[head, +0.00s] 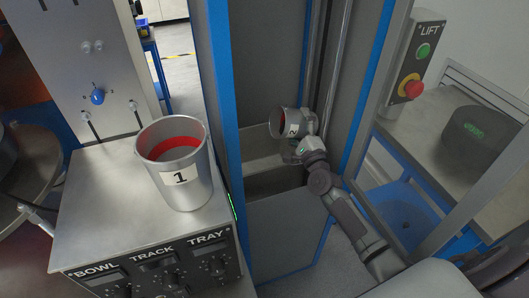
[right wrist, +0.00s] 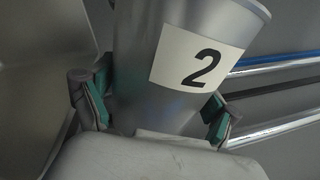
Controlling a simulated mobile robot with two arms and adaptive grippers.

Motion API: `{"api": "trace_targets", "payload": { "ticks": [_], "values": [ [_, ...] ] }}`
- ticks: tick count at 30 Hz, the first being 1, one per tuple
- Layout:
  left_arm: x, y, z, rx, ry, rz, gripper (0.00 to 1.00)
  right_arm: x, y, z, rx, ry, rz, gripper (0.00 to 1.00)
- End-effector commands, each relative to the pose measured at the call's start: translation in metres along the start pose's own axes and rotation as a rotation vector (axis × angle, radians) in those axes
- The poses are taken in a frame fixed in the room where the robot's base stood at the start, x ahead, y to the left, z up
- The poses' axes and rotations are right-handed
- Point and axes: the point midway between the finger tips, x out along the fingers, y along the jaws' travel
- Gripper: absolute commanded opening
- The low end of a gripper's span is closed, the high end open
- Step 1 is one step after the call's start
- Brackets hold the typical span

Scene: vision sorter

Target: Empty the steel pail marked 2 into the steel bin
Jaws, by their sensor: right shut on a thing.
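An open steel bin (head: 257,151) stands inside the blue-edged lift frame, under and beside the pail's mouth. The pail's contents and the bin's floor cannot be made out. My left gripper is not in view.
A steel pail marked 1 (head: 188,182), red inside, stands upright on the control cabinet (head: 92,210) at left. Blue-edged lift posts (head: 219,110) stand close on both sides of my right arm. A LIFT button box (head: 409,62) hangs at right.

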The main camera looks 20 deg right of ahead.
Motion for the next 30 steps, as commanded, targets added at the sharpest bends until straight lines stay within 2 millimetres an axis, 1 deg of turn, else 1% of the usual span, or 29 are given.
{"api": "trace_targets", "payload": {
  "ticks": [1, 7, 30],
  "values": [
    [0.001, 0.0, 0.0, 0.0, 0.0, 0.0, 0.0, 0.001, -0.003, 0.001, -0.007, -0.003, -0.007, 0.18],
    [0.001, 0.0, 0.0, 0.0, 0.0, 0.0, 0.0, 0.001, -0.002, 0.002, -0.034, -0.008, -0.007, 0.18],
    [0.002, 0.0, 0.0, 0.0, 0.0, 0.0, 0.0, 0.0, 0.003, 0.011, -0.134, -0.028, -0.007, 0.18]
  ]
}}
